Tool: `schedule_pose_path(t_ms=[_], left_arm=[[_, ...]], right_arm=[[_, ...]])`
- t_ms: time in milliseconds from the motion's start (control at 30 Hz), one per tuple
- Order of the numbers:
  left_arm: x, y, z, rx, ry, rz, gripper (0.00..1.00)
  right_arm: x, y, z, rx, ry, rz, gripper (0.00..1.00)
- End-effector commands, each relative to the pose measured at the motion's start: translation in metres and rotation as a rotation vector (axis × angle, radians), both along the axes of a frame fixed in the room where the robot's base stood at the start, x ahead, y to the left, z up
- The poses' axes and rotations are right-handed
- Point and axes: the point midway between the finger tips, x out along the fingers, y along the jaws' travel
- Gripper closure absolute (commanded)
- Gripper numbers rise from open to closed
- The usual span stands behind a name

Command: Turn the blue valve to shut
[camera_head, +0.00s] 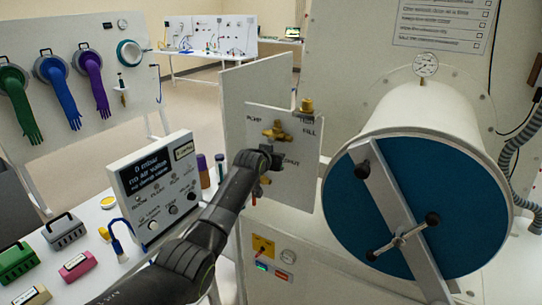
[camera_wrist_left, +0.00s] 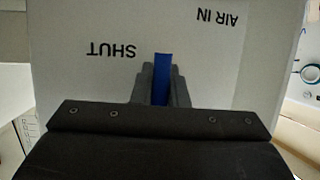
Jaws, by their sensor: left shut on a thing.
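The blue valve's handle (camera_wrist_left: 163,78) shows in the left wrist view as a flat blue bar between the fingers of my left gripper (camera_wrist_left: 161,92). The gripper is shut on it. In that view the bar points straight up the picture, with an upside-down SHUT label to its left and an AIR IN label at upper right. In the head view my left gripper (camera_head: 268,158) is at the white valve panel (camera_head: 298,190), and my gripper and arm hide the blue handle there. My right gripper is not in view.
A large blue-faced round door (camera_head: 460,225) stands close at right. A sign box (camera_head: 150,190) stands at left of my arm.

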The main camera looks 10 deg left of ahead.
Motion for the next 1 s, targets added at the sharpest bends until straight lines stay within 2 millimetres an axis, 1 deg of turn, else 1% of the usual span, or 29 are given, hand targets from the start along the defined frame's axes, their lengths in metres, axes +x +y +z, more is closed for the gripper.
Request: schedule_pose_path(t_ms=[367, 400, 533, 833, 1000], left_arm=[[-0.0002, -0.0005, -0.0010, -0.004, 0.002, 0.000, 1.00], [-0.0002, -0.0005, -0.0010, -0.003, 0.002, -0.001, 0.81], [-0.0002, -0.0004, -0.0009, -0.003, 0.002, -0.001, 0.65], [-0.0005, -0.0002, -0.0003, -0.002, 0.000, 0.000, 0.65], [-0.0052, 0.0005, 0.0017, -0.003, 0.000, -0.001, 0.65]], right_arm=[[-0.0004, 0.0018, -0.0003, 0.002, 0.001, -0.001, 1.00], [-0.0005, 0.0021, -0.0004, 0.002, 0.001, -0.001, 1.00], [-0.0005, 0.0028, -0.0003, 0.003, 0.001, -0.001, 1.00], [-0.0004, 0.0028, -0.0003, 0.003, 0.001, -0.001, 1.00], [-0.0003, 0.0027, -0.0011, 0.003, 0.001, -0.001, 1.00]])
